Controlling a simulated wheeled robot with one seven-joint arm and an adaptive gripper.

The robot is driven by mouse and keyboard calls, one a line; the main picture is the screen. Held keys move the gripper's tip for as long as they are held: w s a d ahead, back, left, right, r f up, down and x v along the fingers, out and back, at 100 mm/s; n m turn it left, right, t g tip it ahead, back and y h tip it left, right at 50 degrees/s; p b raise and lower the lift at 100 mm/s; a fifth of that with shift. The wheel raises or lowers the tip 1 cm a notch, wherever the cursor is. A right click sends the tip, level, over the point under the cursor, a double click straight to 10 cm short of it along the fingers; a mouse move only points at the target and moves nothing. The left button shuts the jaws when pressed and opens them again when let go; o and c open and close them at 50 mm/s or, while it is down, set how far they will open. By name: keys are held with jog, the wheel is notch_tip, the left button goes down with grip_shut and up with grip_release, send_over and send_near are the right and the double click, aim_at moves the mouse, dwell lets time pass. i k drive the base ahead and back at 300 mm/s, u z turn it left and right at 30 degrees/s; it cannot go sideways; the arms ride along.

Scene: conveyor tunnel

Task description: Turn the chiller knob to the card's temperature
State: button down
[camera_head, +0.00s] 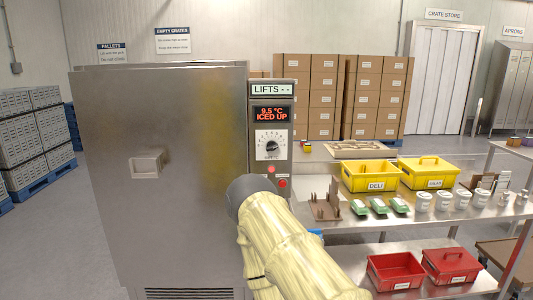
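The chiller's control panel (287,107) is a narrow upright strip at the right edge of the tall steel cabinet (190,110). Its display (271,114) reads "9.5 °C ICED UP" in red. Below it the dark knob (271,147) sits on a white dial; its exact setting is too small to read. My arm, in a pale yellow sleeve with a dark grey end, rises from the bottom centre to below the panel. My gripper does not show. No card with a readable temperature can be made out.
Red buttons (282,183) sit under the dial. A sign above reads "LIFTS - -" (272,89). To the right, a steel table (405,228) holds yellow crates (369,177), green-and-white packs (378,206) and white tubs (424,202). Red crates (394,271) stand on its lower shelf.

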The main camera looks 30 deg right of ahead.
aim_at(271, 145)
jog(key=z, duration=0.9)
